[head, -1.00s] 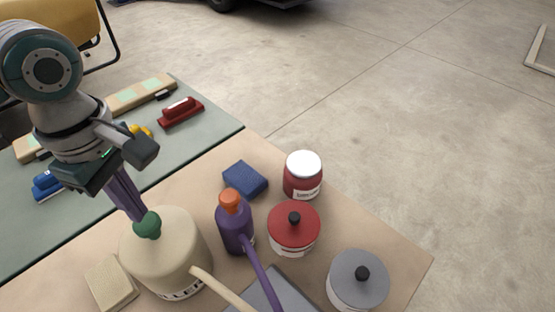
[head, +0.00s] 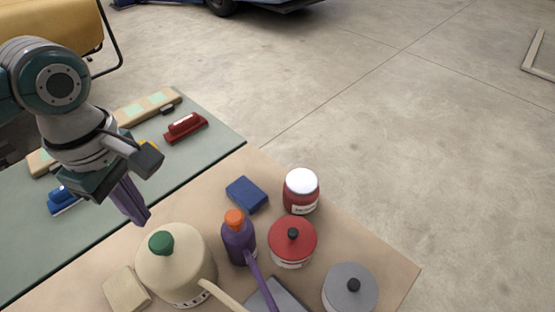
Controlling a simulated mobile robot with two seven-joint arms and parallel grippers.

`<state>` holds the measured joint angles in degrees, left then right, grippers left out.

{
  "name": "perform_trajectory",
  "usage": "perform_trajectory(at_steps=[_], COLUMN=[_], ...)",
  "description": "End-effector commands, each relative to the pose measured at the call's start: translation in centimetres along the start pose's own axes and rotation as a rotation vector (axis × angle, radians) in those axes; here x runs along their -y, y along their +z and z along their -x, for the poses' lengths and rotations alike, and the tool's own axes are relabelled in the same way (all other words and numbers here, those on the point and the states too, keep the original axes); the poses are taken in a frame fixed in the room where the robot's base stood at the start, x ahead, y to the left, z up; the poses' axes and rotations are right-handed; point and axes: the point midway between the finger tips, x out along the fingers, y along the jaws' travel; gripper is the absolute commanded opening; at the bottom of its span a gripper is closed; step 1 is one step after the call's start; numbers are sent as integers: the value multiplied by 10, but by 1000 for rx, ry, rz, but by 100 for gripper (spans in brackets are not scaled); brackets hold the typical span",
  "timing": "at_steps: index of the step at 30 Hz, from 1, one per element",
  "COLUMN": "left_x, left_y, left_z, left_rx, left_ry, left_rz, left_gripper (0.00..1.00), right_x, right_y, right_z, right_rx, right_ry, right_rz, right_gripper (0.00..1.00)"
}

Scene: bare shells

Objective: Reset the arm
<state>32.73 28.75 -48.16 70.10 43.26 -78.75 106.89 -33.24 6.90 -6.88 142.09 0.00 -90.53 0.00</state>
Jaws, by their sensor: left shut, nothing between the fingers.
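My left gripper (head: 142,218) hangs from the arm at the left of the head view, its purple fingers shut and empty. The fingertips point down, just up and left of the green knob on a cream lidded pot (head: 176,268), apart from the knob in the picture. My right gripper is not in view.
On the wooden table stand a purple bottle (head: 239,240), a blue sponge-like block (head: 247,194), a white-lidded jar (head: 302,192), a red pot (head: 292,243) and a grey pot (head: 350,290). A beige block (head: 127,289) lies beside the cream pot. A green mat (head: 205,152) holds several tools.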

Motion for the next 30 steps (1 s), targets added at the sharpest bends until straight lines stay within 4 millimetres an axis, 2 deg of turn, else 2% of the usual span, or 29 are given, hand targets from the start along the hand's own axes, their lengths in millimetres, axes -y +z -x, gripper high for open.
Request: perform_trajectory(at_steps=[1, 3, 17, 19, 22, 25, 27, 30], left_x=[0, 0, 0, 2, 12, 32, 48, 69], left_y=[1, 1, 0, 5, 30, 72, 100, 120], left_z=[9, 11, 9, 8, 3, 1, 7, 22], left_rx=[1, 2, 1, 8, 39, 92, 114, 90], left_ry=[-1, -1, -1, 0, 13, 66, 134, 236], left_rz=[0, -1, -1, -27, -173, -454, -681, -957], left_gripper=[0, 0, 0, 0, 0, 0, 0, 0], right_x=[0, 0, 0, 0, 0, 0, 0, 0], right_y=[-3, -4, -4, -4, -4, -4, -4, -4], right_z=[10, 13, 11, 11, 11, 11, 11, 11], right_rx=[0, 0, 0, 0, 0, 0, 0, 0], right_ry=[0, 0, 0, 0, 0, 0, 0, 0], right_rz=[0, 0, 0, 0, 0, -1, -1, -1], right_gripper=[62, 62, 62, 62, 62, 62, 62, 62])
